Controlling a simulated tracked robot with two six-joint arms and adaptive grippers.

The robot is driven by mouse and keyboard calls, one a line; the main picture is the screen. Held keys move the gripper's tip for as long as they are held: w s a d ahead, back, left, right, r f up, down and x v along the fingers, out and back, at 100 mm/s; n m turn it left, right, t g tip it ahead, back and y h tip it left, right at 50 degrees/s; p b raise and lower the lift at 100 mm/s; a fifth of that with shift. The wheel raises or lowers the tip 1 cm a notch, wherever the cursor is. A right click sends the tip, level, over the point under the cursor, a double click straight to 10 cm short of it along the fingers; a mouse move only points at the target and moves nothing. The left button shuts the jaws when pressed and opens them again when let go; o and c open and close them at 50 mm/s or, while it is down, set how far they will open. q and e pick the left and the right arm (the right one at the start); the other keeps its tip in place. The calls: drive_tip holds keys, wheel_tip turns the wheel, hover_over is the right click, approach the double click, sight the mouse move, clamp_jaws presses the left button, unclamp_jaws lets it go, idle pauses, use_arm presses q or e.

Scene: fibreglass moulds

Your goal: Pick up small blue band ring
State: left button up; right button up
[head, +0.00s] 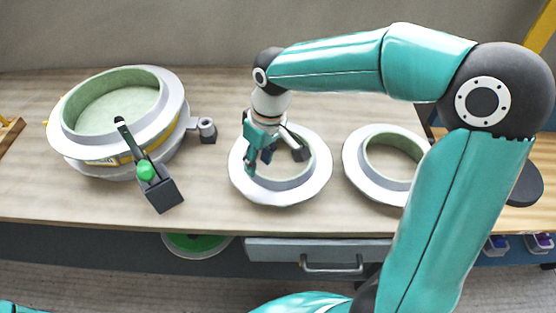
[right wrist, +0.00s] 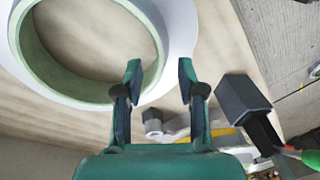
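My left gripper is not in view.
A similar ring (head: 362,172) lies to the right, partly behind my right arm. A large mould (head: 178,120) with a yellow band stands at left. A drawer (head: 320,251) is below the front edge.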

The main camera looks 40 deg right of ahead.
sight(257, 172)
drive_tip(key=f, duration=0.3)
drive_tip(key=shift+a+f, duration=0.25)
drive_tip(key=shift+f, duration=0.1)
clamp_jaws()
